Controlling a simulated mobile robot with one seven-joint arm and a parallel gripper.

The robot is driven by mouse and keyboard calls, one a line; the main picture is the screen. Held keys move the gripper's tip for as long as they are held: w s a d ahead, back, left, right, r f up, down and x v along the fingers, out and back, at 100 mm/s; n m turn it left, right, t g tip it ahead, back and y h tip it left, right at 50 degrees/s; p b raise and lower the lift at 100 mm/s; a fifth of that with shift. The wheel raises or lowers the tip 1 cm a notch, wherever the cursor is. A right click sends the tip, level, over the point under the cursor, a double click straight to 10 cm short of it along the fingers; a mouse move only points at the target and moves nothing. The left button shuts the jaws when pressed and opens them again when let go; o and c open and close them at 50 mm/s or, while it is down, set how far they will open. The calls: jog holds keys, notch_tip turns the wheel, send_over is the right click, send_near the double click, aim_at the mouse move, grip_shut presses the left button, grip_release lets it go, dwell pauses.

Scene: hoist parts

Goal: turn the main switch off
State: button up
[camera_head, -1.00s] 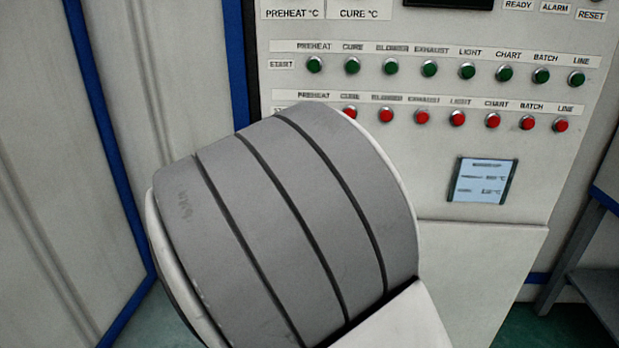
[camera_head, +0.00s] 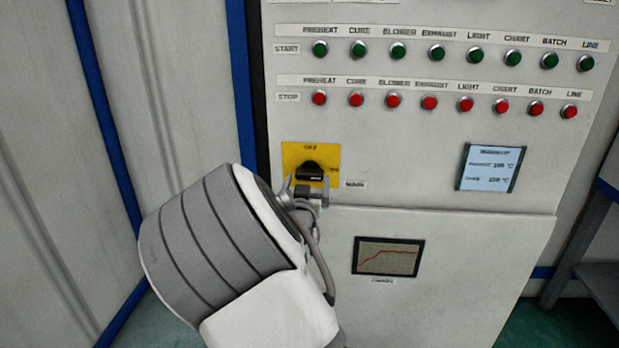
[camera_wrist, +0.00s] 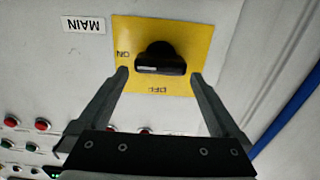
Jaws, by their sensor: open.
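The main switch (camera_head: 310,170) is a black knob on a yellow plate (camera_head: 292,153), low on the left of the grey panel. "OFF" is printed above the knob and "ON" to its right in the head view. The knob's bar lies level, and in the wrist view its white mark (camera_wrist: 148,69) lies toward the "ON" side. My gripper (camera_head: 306,192) is just in front of the switch's lower edge. In the wrist view my gripper (camera_wrist: 159,74) is open, one finger on each side of the knob. I cannot tell whether either finger touches it.
Rows of green start buttons (camera_head: 437,53) and red stop buttons (camera_head: 429,102) run above the switch. A small lit display (camera_head: 491,167) is to the right, and a chart screen (camera_head: 388,256) is below. A blue-edged wall stands close on the left.

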aim_at(309, 176)
jog(key=shift+w, duration=2.15)
jog(key=c, duration=1.1)
jog(key=shift+o, duration=0.2)
